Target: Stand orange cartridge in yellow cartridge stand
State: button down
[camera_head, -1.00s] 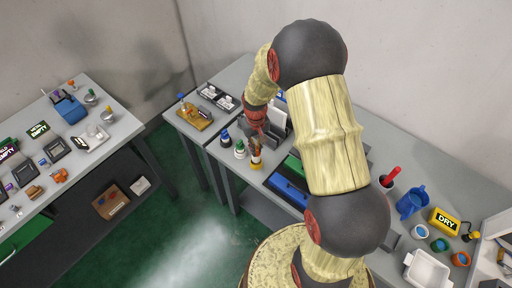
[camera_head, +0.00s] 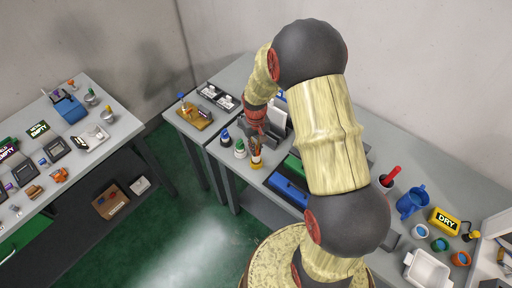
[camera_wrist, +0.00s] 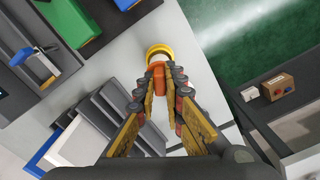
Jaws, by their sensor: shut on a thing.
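The orange cartridge (camera_wrist: 158,80) is between my gripper's fingers in the wrist view. My gripper (camera_wrist: 161,72) is shut on it. The yellow cartridge stand (camera_wrist: 158,49) shows as a round yellow ring just beyond the fingertips, at the cartridge's far end. In the head view the orange cartridge (camera_head: 257,150) appears upright right over the yellow stand (camera_head: 256,164), near the front edge of the grey bench. My gripper (camera_head: 257,140) is above them, partly hidden by my arm. I cannot tell how deep the cartridge sits in the stand.
A white-and-green bottle (camera_head: 240,149) and a blue-and-white one (camera_head: 225,137) stand just left of the stand. Blue (camera_head: 288,191) and green (camera_head: 295,168) boxes lie to its right. A grey rack (camera_wrist: 125,115) is close beside my fingers. The bench edge is near.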

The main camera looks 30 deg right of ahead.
jog(key=shift+f+b, duration=1.15)
jog(key=shift+f, duration=0.65)
jog(key=c, duration=1.8)
grip_release()
jog(key=shift+o, duration=0.7)
jog(key=shift+o, duration=1.3)
jog(key=shift+r, duration=0.15)
jog(key=shift+r+p, duration=1.9)
jog(key=shift+r, duration=1)
